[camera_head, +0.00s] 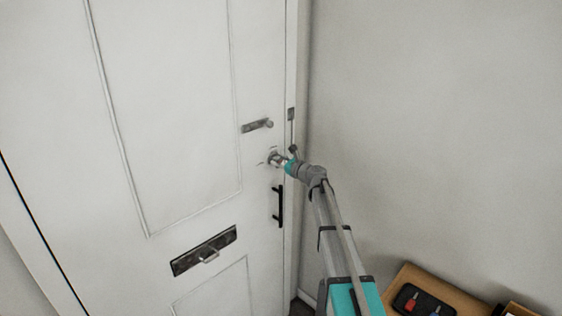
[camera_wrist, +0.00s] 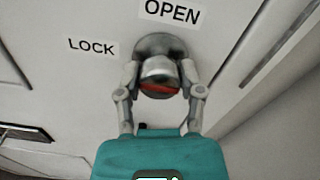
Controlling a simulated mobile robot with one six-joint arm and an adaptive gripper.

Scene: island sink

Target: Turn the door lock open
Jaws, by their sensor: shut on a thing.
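The door lock is a round silver knob on a wide round base (camera_wrist: 166,45), fixed to the white door (camera_head: 170,90). In the wrist view the knob (camera_wrist: 158,72) has a red line across its face, lying nearly level with a slight tilt. An OPEN label (camera_wrist: 172,11) is above the knob and a LOCK label (camera_wrist: 92,46) is to its left. My gripper (camera_wrist: 160,88) is shut on the knob, one finger on each side. In the head view my gripper (camera_head: 275,158) reaches the knob near the door's right edge, and hides much of it.
A black pull handle (camera_head: 278,206) is just below the lock. A dark latch (camera_head: 257,126) is above it. A letter slot (camera_head: 204,250) is lower left. A wooden surface with a dark tray (camera_head: 424,302) is at the lower right. A bare wall (camera_head: 440,130) is right of the door.

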